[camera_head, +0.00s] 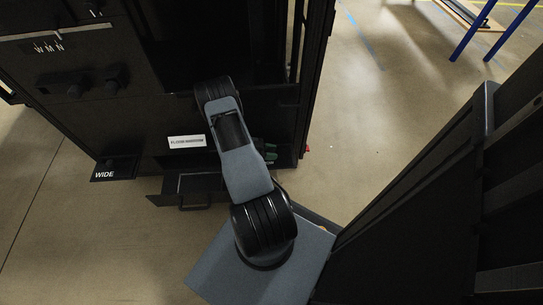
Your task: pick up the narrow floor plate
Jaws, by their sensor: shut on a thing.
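My arm rises from its base and bends at a black elbow in front of the dark rack. I cannot make out my gripper; the arm's own links hide that area. A small dark-green part (267,151) shows just right of the arm, and I cannot tell what it is. A dark flat piece with a bar handle (195,206) juts out at the rack's foot, left of the arm. A dark plate marked "WIDE" (113,172) is further left. I see no plate marked narrow and cannot identify the narrow floor plate for sure.
The tall dark rack (318,60) fills the upper left. A dark panel with W, M, N marks (60,62) and knobs is at its left. A white label (187,141) is low on the rack. Open floor (390,120) lies right. Blue legs (470,35) stand far right.

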